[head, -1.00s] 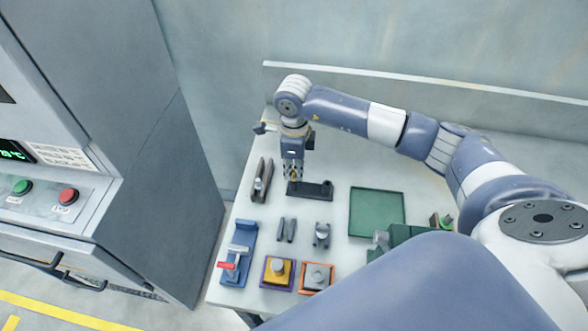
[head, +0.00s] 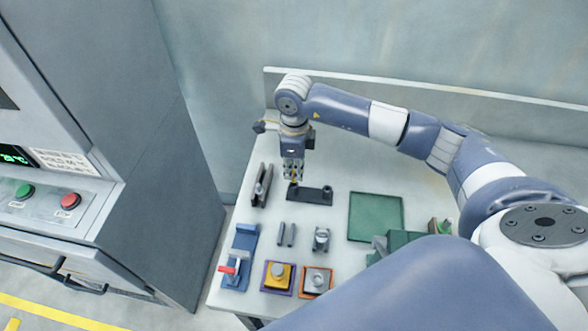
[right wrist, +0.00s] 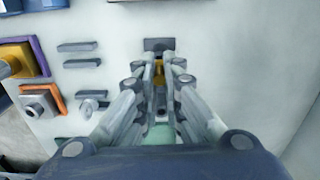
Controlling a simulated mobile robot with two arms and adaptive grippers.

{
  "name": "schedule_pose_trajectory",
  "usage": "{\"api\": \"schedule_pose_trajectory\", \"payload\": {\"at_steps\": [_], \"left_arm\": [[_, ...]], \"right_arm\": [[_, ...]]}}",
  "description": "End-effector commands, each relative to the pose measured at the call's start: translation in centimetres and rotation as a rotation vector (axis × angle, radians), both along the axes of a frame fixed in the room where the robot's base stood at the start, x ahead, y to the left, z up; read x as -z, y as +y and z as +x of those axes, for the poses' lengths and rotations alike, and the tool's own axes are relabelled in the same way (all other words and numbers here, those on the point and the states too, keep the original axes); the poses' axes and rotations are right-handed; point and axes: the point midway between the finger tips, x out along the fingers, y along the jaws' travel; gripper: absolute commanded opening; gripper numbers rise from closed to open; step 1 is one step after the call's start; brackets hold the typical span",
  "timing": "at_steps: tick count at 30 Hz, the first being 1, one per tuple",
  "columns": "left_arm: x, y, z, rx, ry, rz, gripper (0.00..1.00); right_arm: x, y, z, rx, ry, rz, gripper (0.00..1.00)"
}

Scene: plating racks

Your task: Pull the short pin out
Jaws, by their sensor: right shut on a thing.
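A dark block (head: 315,195) lies flat near the back of the table, with a round raised part at its right end. My right gripper (head: 293,180) points down over the block's left end. It is shut on a small brass-yellow pin, which shows between the fingers in the right wrist view (right wrist: 158,68). The fingers cover most of the pin. I cannot tell whether its lower end is still in the block. The block's end also shows beyond the fingertips in the right wrist view (right wrist: 158,43). My left gripper is out of view.
A grey slotted holder (head: 261,187) stands close left of the block. A green mat (head: 376,217) lies to the right. Nearer are two grey bars, a grey fitting (head: 321,238), a blue fixture (head: 240,255) and yellow (head: 278,277) and orange-edged (head: 316,281) blocks.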

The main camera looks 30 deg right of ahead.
Motion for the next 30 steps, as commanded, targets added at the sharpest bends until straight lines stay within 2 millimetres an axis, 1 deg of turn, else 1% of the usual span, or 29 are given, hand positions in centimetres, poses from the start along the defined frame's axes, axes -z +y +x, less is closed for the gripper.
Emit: {"api": "schedule_pose_trajectory", "payload": {"at_steps": [15, 30], "left_arm": [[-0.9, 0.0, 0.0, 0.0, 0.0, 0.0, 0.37], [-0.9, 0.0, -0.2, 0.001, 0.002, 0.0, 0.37]], "right_arm": [[-1.9, 0.0, 0.0, 0.0, 0.0, -0.001, 0.0], [-1.9, 0.0, 0.0, 0.0, 0.001, -0.001, 0.0]]}}
